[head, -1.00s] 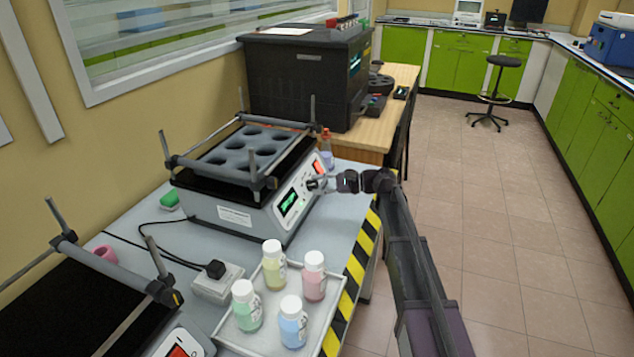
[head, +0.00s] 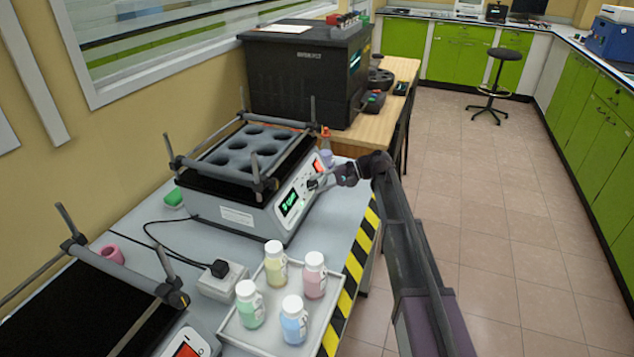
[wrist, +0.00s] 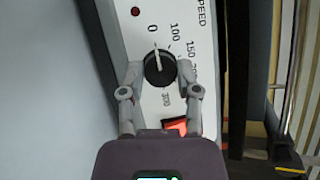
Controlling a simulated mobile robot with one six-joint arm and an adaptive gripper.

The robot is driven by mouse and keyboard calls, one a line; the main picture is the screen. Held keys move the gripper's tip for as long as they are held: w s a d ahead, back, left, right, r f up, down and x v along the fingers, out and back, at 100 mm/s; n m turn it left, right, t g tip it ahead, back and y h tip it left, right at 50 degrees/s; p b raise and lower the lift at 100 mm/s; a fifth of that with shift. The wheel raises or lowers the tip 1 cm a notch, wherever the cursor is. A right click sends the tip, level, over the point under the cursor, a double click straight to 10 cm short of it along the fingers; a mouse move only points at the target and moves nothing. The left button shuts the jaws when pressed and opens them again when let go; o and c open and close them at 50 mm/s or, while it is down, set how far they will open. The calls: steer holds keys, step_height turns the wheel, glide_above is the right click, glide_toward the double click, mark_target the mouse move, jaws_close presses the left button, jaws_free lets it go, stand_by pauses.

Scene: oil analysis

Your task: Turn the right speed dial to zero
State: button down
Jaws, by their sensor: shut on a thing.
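The right speed dial (wrist: 160,68) is a round black knob on the white front panel of the shaker (head: 240,216). In the wrist view its pale pointer line points up at the printed 0, slightly left of straight up. My gripper (wrist: 160,75) is shut on the dial, one finger on each side. In the head view my gripper (head: 322,182) reaches the panel from the right and partly hides the dial. The shaker's green display (head: 289,203) is lit but too small to read surely. A red switch (wrist: 175,126) sits below the dial in the wrist view.
A tray (head: 236,328) with several capped bottles stands in front of the shaker. A second shaker (head: 60,310) is at the lower left, with a power socket box (head: 222,283) near it. A black machine (head: 300,75) stands behind.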

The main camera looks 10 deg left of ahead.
steer(key=shift+w, duration=0.15)
steer(key=shift+c, duration=1.6)
jaws_free()
steer(key=shift+d, duration=0.1)
